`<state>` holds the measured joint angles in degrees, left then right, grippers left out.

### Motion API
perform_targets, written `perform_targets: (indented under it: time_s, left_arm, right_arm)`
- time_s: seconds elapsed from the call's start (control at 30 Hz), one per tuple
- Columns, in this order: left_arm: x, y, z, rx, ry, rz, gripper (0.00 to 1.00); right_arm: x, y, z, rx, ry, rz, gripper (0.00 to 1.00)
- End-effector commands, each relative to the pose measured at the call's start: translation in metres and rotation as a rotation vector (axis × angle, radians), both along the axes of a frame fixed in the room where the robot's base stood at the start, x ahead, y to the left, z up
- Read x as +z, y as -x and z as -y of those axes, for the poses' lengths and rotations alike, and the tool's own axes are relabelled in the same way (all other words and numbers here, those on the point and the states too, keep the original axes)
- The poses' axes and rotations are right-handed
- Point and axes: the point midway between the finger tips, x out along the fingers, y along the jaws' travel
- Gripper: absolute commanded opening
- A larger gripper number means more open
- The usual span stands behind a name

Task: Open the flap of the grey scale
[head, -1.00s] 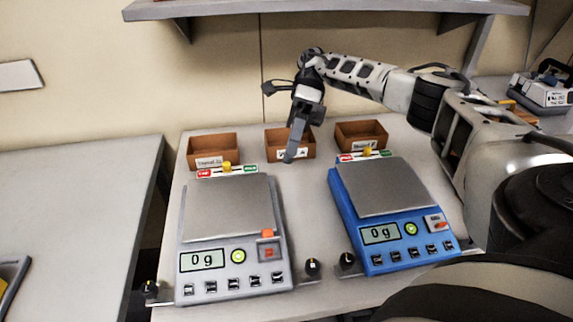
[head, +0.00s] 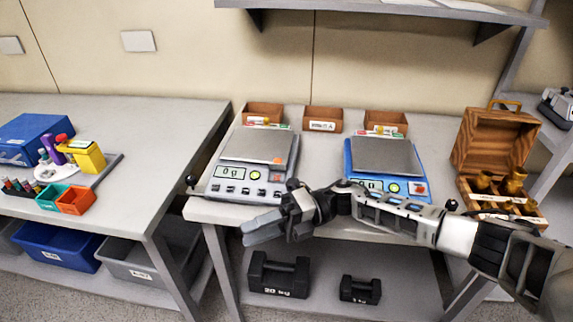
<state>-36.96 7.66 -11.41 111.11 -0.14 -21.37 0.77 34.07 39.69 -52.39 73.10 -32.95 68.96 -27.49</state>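The grey scale (head: 240,172) stands on the table left of the blue scale (head: 414,197), its display reading 0 g. A small orange-red piece (head: 277,160) shows at the right front of its weighing plate, just behind a small panel (head: 276,177). At this size I cannot tell clearly how the flap stands. My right gripper (head: 262,227) is in front of and below the grey scale, near the table's front edge, fingers pointing left. Its fingers look together, with nothing between them. It touches no scale. My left gripper is out of view.
Several small brown boxes (head: 323,119) stand behind the scales. An open wooden case with weights (head: 497,139) is at the right. Dark weights (head: 279,274) lie on the lower shelf. The left table (head: 150,125) carries a blue box and coloured items.

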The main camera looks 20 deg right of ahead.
Motion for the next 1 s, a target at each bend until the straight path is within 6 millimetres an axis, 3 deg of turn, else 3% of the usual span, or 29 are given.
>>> perform_targets:
  time_s: [0.2,0.37,0.53,0.7,0.87,1.0]
  left_arm:
    - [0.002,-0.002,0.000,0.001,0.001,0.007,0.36]
    - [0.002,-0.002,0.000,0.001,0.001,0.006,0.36]
    - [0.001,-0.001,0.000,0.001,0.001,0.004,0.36]
    - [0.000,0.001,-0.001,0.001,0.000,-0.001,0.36]
    - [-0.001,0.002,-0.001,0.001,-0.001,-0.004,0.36]
    - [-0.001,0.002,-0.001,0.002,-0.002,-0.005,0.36]
  right_arm:
    - [-0.009,0.004,-0.046,-0.240,-0.202,-0.251,0.37]
    - [-0.026,0.006,-0.059,-0.545,-0.402,-0.611,0.37]
    - [-0.086,0.031,-0.024,-0.981,-0.611,-1.177,0.37]
    - [-0.149,0.091,0.019,-1.324,-0.721,-1.633,0.37]
    - [-0.178,0.137,0.040,-1.500,-0.755,-1.854,0.37]
    - [-0.184,0.148,0.045,-1.543,-0.761,-1.906,0.37]
